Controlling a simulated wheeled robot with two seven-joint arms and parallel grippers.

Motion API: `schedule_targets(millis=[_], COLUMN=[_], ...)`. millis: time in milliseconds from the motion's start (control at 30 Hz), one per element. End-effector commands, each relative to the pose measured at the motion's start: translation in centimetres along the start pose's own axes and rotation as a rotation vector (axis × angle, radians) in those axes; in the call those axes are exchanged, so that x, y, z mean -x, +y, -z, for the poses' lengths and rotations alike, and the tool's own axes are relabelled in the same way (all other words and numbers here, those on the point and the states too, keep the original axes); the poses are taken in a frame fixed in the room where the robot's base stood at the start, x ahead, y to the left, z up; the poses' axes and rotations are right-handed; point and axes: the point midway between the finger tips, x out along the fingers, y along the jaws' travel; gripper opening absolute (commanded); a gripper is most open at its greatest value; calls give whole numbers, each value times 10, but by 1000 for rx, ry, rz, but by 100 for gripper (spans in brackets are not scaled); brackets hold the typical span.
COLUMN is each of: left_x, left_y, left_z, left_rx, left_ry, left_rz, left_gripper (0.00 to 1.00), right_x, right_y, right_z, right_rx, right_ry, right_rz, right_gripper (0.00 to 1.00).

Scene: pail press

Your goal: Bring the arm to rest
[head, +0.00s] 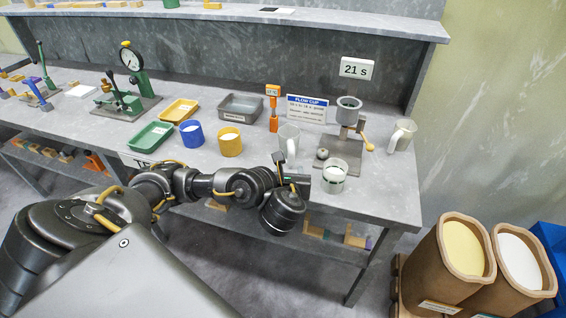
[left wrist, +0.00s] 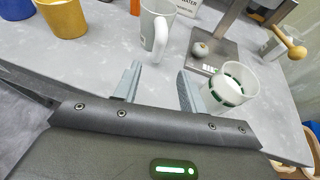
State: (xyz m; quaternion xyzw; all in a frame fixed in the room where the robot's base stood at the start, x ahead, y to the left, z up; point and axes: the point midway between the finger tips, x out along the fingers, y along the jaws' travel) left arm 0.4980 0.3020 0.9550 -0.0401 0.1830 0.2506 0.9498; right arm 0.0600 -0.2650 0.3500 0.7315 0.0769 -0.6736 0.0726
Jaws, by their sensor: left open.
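My left arm reaches in from the left in the head view, and its left gripper (head: 290,178) is over the front part of the bench. In the left wrist view the two fingers of the left gripper (left wrist: 160,88) stand apart with only bare grey bench between them. A pale jug (head: 288,142) stands just beyond the fingers, and its handle faces them in the left wrist view (left wrist: 148,28). A clear cup with a dark green band (head: 334,178) stands to the right of the fingers. It also shows in the left wrist view (left wrist: 230,88). My right gripper is not in view.
A flow-cup stand (head: 348,112) is behind the clear cup, with another jug (head: 402,135) to its right. Blue (head: 191,134) and yellow (head: 230,142) cups and several trays are left. Two brown drums (head: 447,270) stand right of the bench (head: 392,204). A sign reads 21 s.

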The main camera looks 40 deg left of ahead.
Motion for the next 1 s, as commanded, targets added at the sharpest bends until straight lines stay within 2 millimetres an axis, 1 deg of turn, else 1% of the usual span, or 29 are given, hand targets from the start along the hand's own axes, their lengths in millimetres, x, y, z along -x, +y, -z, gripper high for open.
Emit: schedule_targets(millis=[67,300,667,733,767,867,967,1000], left_x=[5,7,7,8,9,18,38,48], left_y=[-2,-1,-2,-3,-5,-13,-25,-29], left_z=[-2,-1,-1,1,5,28,68,86], left_rx=[1,2,1,13,27,148,394,523], left_ry=[1,0,0,9,20,104,264,342], left_rz=[1,-3,-1,3,6,24,28,14], left_gripper=[42,42,42,42,42,42,42,42], right_x=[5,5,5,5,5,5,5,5], right_y=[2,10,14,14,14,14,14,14], right_z=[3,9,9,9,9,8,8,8], right_rx=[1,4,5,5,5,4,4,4], right_ry=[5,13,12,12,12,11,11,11], right_rz=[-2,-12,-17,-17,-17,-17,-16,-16], right_gripper=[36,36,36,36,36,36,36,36])
